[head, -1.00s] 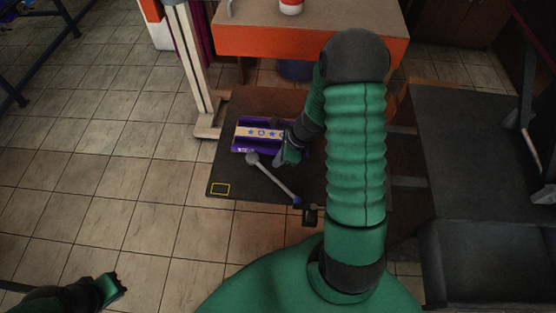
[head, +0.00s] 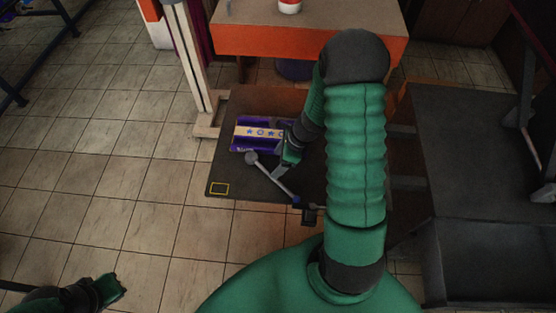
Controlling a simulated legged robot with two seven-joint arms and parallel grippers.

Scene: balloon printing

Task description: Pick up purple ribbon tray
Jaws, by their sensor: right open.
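The purple ribbon tray (head: 244,142) lies on the dark low table (head: 225,165). It carries a pale ribbon strip with blue stars and rings. My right gripper (head: 285,167) is open at the tray's right front edge. My arm hides the tray's right end, and I cannot tell whether the fingers touch it. My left gripper (head: 115,290) hangs low over the floor at the lower left, apart from the tray, too dark and small to read its fingers.
A grey rod with a round knob (head: 270,173) lies across the table just in front of the tray. An orange-edged table (head: 300,43) stands behind. A dark bench (head: 470,160) is at right.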

